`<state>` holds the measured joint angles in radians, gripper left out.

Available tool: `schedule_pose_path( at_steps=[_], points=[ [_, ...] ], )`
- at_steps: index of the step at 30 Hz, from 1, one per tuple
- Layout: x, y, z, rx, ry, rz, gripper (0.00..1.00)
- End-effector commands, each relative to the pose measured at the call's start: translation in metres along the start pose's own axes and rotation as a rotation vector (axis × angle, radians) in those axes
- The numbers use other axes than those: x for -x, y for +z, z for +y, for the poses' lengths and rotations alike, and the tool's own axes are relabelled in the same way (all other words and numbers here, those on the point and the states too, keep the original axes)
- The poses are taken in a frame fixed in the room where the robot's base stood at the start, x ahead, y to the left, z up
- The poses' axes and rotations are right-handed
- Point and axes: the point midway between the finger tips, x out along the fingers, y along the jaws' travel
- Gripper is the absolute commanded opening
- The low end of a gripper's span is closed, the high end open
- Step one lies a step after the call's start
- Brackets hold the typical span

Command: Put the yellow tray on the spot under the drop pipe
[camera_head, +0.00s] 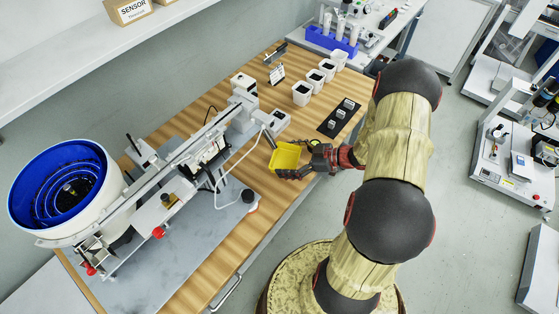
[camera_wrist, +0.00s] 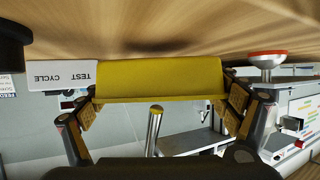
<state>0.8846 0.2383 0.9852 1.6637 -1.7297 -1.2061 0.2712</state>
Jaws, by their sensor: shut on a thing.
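The yellow tray (camera_head: 286,156) is an open, shallow box near the table's front edge. My gripper (camera_head: 296,160) is shut on the tray, with fingers on its two sides; in the wrist view, the tray (camera_wrist: 160,78) spans between the fingers (camera_wrist: 160,108). That view is upside down, and a dark shadow shows on the wood by the tray, so it looks slightly raised. The metal drop pipe (camera_head: 268,137) slants down just behind and left of the tray; it also shows beyond the tray in the wrist view (camera_wrist: 154,130). I cannot make out the spot under it.
The feeder machine with a blue bowl (camera_head: 65,185) fills the table's left. White cups (camera_head: 302,93) and a black pad with small blocks (camera_head: 338,117) stand farther right. A TEST CYCLE label (camera_wrist: 62,76) and a red-topped button (camera_wrist: 266,56) flank the tray.

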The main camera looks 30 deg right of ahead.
Motion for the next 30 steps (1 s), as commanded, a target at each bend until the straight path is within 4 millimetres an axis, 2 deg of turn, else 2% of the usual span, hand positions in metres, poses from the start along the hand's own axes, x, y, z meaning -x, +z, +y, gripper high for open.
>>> schedule_pose_path(
  at_steps=[4,7,18,19,24,30],
  points=[
    [-0.026,-0.008,-0.002,0.002,-0.004,0.001,0.63],
    [-0.028,0.007,-0.001,-0.002,0.0,0.0,0.63],
    [-0.028,0.008,-0.001,-0.001,0.0,0.0,0.63],
    [-0.028,0.009,-0.001,-0.001,0.0,0.0,0.9],
    [-0.028,0.008,-0.001,0.0,0.0,0.0,1.0],
    [-0.028,0.008,-0.001,-0.001,0.0,0.0,1.0]
  ],
)
